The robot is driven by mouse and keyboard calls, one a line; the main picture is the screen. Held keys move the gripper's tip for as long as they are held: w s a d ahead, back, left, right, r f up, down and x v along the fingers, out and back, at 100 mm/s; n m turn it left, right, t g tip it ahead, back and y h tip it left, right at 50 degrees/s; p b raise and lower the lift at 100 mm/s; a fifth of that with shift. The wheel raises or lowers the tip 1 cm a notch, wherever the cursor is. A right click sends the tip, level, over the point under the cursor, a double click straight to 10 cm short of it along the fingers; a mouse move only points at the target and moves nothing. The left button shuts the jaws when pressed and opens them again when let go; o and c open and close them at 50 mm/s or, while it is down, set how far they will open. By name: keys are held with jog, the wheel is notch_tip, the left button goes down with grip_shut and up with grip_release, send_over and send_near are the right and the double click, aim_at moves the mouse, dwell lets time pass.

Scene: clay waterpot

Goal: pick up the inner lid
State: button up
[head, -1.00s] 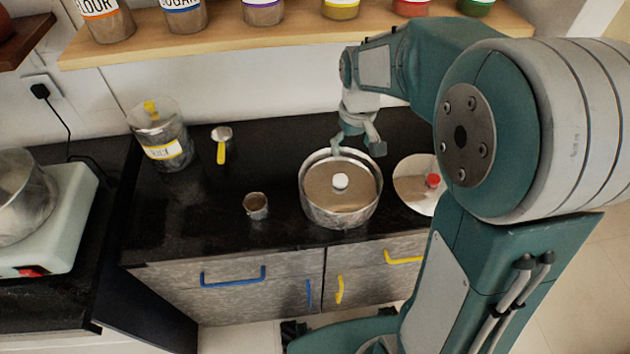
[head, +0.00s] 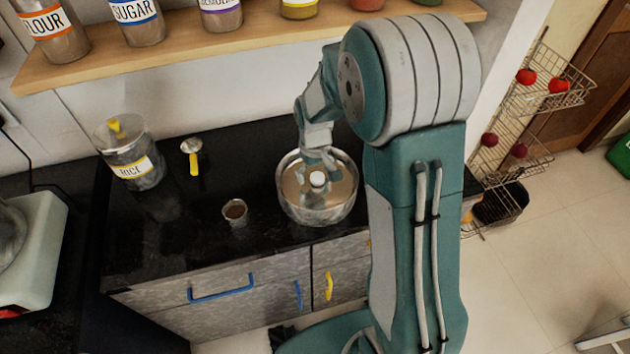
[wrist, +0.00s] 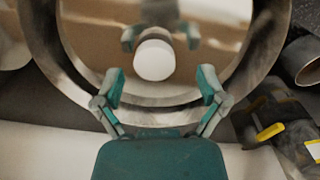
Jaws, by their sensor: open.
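The inner lid (head: 334,190) is a shiny tan disc with a white knob (head: 317,179), lying inside the round metal pot (head: 348,205). In the wrist view the lid (wrist: 95,35) fills the upper middle and mirrors my fingers; its white knob (wrist: 154,60) shows just ahead of the fingertips. My gripper (head: 318,160) is above the pot, close over the knob. In the wrist view my gripper (wrist: 162,82) is open, fingers spread left and right, nothing between them. I cannot tell its exact height above the knob.
A small brown-filled cup (head: 235,211) stands left of the pot. A measuring scoop with a yellow handle (head: 193,160) and a rice jar (head: 130,155) are farther left. A shelf of jars (head: 150,60) runs above the counter. My arm hides the counter right of the pot.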

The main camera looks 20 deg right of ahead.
jog(key=shift+d+f, duration=0.1)
jog(key=shift+f, duration=0.5)
jog(key=shift+d+f, duration=0.2)
jog(key=shift+d, duration=0.05)
jog(key=shift+a, duration=0.15)
jog(key=c, duration=1.3)
jog(key=shift+o, duration=0.2)
jog(key=shift+r, duration=0.45)
notch_tip(320, 180, up, 2)
jog(key=shift+r, duration=0.2)
jog(key=s+d+r, duration=0.7)
jog(key=s+r, duration=0.2)
jog(key=s, duration=0.3)
jog(key=shift+s+r, duration=0.15)
jog(key=shift+r, duration=0.25)
